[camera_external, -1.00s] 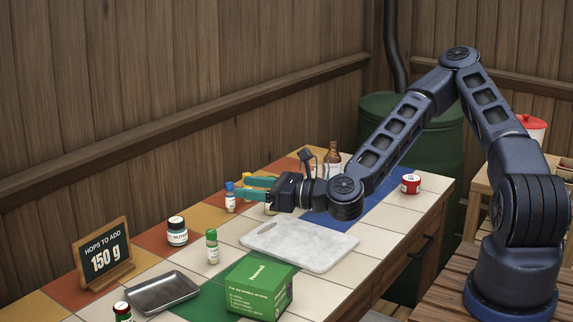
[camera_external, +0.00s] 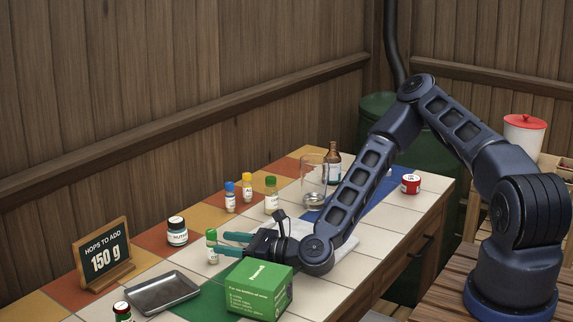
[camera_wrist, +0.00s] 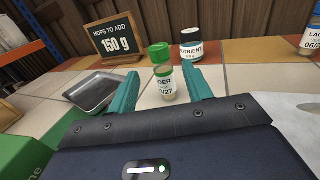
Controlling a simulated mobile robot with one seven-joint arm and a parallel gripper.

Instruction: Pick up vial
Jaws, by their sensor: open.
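A small clear vial (camera_external: 212,254) with a green cap and a white label stands upright on the tiled counter. In the wrist view the vial (camera_wrist: 166,88) shows between my two teal fingers, near their tips. My gripper (camera_external: 222,243) is open and low over the counter, its fingers pointing at this vial, with nothing held. I cannot tell how far the vial is between the fingertips. Other small vials stand farther back: one blue-capped (camera_external: 230,200), one yellow-capped (camera_external: 247,190) and a larger green-capped one (camera_external: 271,200).
A green box (camera_external: 258,290) stands close to my gripper on the near side. A metal tray (camera_external: 163,292), a hops sign (camera_external: 104,255) and a nutrient jar (camera_external: 177,236) surround the vial's left side. A glass (camera_external: 314,185), brown bottle (camera_external: 334,168) and red tin (camera_external: 411,185) are farther back.

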